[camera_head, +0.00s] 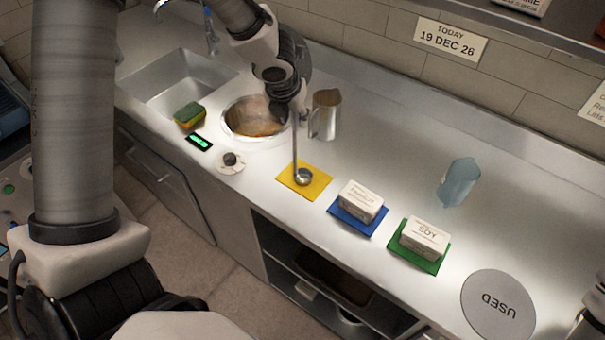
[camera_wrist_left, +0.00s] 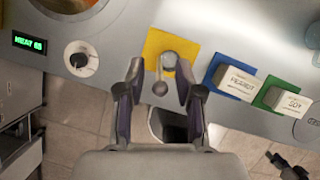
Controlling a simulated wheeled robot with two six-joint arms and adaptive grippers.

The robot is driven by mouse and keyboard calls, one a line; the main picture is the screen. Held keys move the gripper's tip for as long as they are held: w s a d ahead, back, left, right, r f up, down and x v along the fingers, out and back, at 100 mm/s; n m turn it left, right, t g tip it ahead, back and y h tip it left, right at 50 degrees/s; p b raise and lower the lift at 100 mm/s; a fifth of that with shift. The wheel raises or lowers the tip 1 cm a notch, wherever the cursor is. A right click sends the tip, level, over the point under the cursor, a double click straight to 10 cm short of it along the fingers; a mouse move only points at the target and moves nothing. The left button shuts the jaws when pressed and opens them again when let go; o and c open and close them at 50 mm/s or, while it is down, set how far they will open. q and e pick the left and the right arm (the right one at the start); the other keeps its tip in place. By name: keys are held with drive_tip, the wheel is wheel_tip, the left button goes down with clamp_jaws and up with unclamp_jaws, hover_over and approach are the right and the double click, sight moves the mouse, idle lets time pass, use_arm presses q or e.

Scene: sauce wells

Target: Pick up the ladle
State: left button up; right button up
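The ladle (camera_head: 303,176) stands on the yellow mat (camera_head: 290,186), its bowl down and its thin handle rising steeply. In the left wrist view I look down on the ladle (camera_wrist_left: 160,88), with the yellow mat (camera_wrist_left: 153,42) below. My left gripper (camera_head: 292,112) is at the handle's upper end. In the left wrist view the left gripper (camera_wrist_left: 160,68) is open, its fingers apart on both sides of the handle, with visible gaps. Part of what seems my right arm shows at the head view's lower right edge; its gripper's state is unclear.
A round well (camera_head: 235,118) with brown contents, a steel pitcher (camera_head: 325,110) and a knob (camera_head: 231,160) are near the ladle. White boxes sit on the blue mat (camera_head: 338,213) and green mat (camera_head: 430,268).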

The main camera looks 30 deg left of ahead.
use_arm(q)
clamp_jaws()
drive_tip(key=shift+r, duration=0.15)
